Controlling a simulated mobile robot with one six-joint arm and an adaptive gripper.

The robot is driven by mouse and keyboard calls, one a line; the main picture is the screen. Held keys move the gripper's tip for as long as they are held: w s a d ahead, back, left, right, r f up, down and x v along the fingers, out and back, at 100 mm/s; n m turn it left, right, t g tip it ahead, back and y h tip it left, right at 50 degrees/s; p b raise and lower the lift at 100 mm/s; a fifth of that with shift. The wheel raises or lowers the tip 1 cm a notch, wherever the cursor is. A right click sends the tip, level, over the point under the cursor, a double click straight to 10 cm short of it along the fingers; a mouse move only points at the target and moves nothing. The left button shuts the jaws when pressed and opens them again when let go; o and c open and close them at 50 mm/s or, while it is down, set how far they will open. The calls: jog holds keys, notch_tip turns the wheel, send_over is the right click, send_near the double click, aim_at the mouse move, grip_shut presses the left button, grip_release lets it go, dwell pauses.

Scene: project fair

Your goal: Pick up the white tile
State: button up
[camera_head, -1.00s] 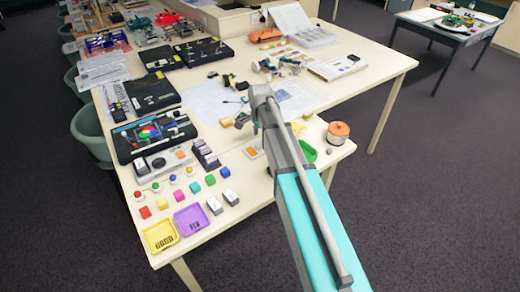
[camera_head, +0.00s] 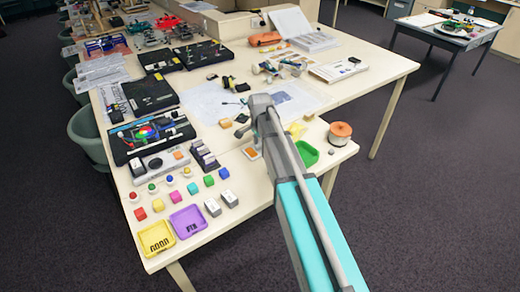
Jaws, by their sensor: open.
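Two small whitish blocks, a left one (camera_head: 213,207) and a right one (camera_head: 229,198), stand side by side near the table's front edge, right of the purple tray. I cannot tell which of them, if either, is the white tile. My arm reaches in from the lower right, and its grey upper joint stands over the table to the right of and beyond these blocks. My gripper cannot be made out; the arm seems to hide it. Neither whitish block is touched by any visible part of the arm.
A yellow tray (camera_head: 158,236) and a purple tray (camera_head: 188,220) lie at the front edge. A green tray (camera_head: 306,153) and an orange-topped round tub (camera_head: 340,133) are right of my arm. Electronics crowd the table's left side.

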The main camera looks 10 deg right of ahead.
aim_at(260, 144)
grip_shut()
dwell(0.3)
jog(key=shift+r, duration=0.15)
dwell(0.3)
notch_tip(260, 144, up, 3)
jog(key=p, duration=0.3)
jog(key=s+r+p, duration=0.9)
jog(key=s+p, duration=0.1)
jog(key=s, duration=0.4)
jog(key=shift+d+r, duration=0.2)
jog(key=shift+r, duration=0.15)
